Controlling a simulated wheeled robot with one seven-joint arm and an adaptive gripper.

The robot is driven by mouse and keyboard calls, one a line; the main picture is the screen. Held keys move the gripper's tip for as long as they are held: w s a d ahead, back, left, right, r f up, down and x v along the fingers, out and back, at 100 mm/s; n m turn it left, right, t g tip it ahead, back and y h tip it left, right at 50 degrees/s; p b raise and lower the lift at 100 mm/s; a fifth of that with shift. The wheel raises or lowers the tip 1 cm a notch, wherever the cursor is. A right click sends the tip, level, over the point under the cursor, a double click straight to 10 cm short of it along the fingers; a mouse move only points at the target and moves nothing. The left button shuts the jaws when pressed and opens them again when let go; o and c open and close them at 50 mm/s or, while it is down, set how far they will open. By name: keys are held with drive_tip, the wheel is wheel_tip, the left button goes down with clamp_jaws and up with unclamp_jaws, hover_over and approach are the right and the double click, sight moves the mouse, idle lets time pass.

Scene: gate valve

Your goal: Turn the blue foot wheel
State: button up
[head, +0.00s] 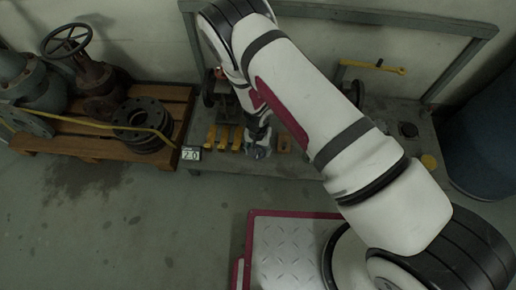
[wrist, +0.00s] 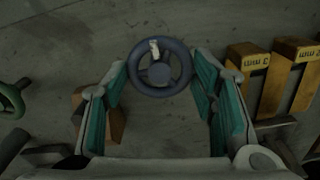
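The small blue-grey wheel (wrist: 180,82) shows in the wrist view with a round hub and a pale mark on its upper rim. My gripper (wrist: 159,75) is open, with one teal-padded finger to the left of the wheel and one to the right. The wheel lies between the fingertips in the picture, with no clear contact; I cannot tell how far beyond the tips it is. In the head view my gripper (head: 258,140) points down over the grey bench, and a small bluish shape under it is too small to make out.
Yellow blocks (wrist: 247,80) marked in mm lie right of the wheel. A brown block (wrist: 112,122) is partly behind the left finger. A green wheel (wrist: 12,100) is at far left. A pallet (head: 75,143) with valves stands left.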

drive_tip(key=shift+c, duration=0.6)
drive_tip(key=shift+m, duration=0.3)
drive_tip(key=shift+m+p, duration=0.4)
drive_tip(key=shift+m, duration=0.5)
drive_tip(key=m+p, duration=0.1)
drive_tip(key=m, duration=0.4)
drive_tip(key=m+p, duration=0.1)
drive_tip(key=m, duration=0.2)
drive_tip(key=shift+m, duration=0.4)
drive_tip(key=shift+s+m+p, duration=0.1)
drive_tip(key=shift+m+p, duration=0.2)
drive_tip(key=shift+m, duration=1.4)
